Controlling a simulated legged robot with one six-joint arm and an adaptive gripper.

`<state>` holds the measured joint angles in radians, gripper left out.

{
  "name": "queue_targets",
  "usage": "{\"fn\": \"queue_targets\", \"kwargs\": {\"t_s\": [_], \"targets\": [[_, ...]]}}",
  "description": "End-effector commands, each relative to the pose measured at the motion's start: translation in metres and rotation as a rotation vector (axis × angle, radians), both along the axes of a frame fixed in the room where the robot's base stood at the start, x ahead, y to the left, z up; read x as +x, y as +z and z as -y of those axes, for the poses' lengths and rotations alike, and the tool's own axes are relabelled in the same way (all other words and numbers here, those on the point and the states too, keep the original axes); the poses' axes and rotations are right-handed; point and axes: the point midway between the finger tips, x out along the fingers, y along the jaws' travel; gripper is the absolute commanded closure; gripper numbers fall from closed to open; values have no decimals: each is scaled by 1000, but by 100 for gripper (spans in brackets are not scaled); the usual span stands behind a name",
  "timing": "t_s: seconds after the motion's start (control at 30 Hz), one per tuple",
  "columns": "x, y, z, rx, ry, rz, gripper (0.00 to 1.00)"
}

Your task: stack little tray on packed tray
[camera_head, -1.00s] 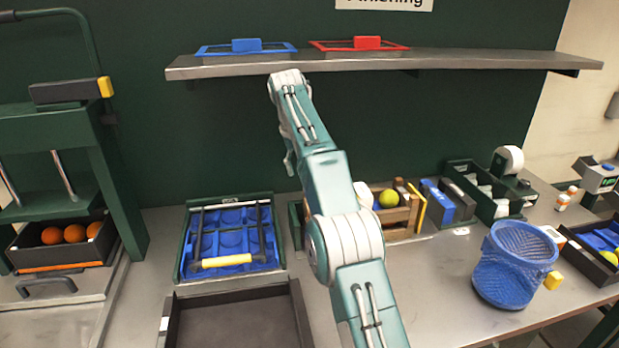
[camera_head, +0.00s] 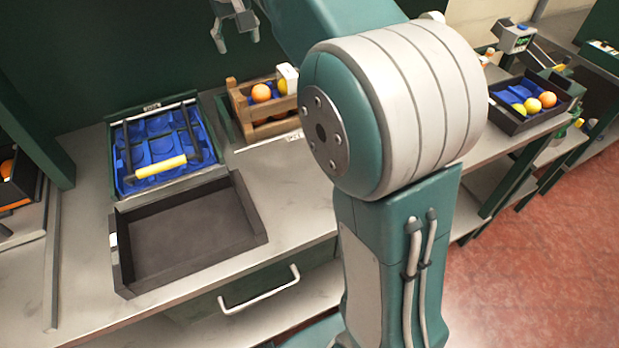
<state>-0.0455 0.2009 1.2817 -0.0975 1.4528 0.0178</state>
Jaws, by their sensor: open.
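My gripper (camera_head: 235,28) hangs at the top of the picture, open and empty, well above and behind the bench. A blue tray with moulded cups (camera_head: 135,133) and a yellow-gripped handle (camera_head: 160,166) sits in a green holder at the left. An empty, shallow black tray (camera_head: 190,235) lies directly in front of it. I cannot tell for certain which is the little tray. My large arm joint covers the middle of the bench.
A dark green post (camera_head: 35,130) rises at the left. A drawer handle (camera_head: 260,292) juts from the bench front. Red floor (camera_head: 560,240) is open at the right.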

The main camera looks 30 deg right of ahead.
Motion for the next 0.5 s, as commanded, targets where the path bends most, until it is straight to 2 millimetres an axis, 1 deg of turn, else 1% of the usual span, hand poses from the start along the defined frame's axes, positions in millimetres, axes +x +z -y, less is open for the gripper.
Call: {"fn": "queue_targets", "kwargs": {"t_s": [0.03,0.27,0.37,0.5], "targets": [[-16,2,1,4,1,16,30],[-77,-5,4,29,5,78,30],[-105,-13,5,38,6,106,30],[-144,-30,5,52,6,145,30]]}}
